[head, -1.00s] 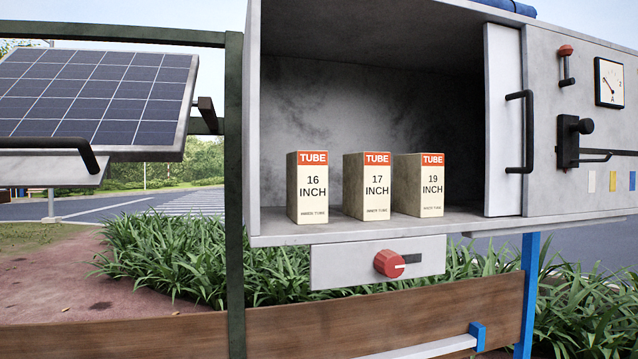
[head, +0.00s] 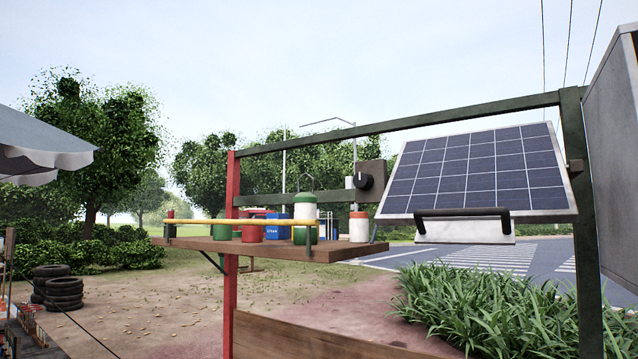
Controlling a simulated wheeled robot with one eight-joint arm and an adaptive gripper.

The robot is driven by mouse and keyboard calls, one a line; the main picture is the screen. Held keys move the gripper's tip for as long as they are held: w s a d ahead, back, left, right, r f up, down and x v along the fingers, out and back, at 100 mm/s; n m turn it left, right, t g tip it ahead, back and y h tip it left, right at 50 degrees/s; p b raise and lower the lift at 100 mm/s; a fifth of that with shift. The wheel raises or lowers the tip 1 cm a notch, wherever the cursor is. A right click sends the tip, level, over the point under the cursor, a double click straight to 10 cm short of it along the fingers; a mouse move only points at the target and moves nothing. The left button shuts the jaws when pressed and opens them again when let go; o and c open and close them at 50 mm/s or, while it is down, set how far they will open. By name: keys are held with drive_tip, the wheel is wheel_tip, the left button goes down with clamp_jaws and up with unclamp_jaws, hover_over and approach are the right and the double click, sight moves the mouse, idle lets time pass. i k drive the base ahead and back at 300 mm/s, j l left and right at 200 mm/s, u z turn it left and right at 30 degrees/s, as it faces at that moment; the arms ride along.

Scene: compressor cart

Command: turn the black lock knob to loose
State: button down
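A round black knob (head: 363,181) sits on a grey-brown plate (head: 373,180) on the green rail, just left of the solar panel (head: 475,170). I cannot read its setting from here. The solar panel is tilted and has a black bar handle (head: 462,214) along its lower edge. My gripper is not in view.
A wooden shelf (head: 270,247) with a yellow rail holds several cans and bottles left of the panel. A red post (head: 232,200) and a green post (head: 580,220) frame the cart. A grey cabinet side (head: 615,150) stands at the right edge. Stacked tyres (head: 63,293) lie far left.

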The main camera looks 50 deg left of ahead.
sight(362, 181)
drive_tip(key=u, duration=1.5)
drive_tip(key=i+j+z, duration=0.15)
drive_tip(key=j, duration=0.15)
drive_tip(key=j+z, duration=0.15)
drive_tip(key=j, duration=0.2)
drive_tip(key=l+u, duration=0.45)
drive_tip(key=l, duration=0.5)
drive_tip(key=u, duration=0.4)
drive_tip(key=i+l+u, duration=0.1)
drive_tip(key=u, duration=0.35)
drive_tip(key=l+u, duration=0.15)
drive_tip(key=u, duration=0.25)
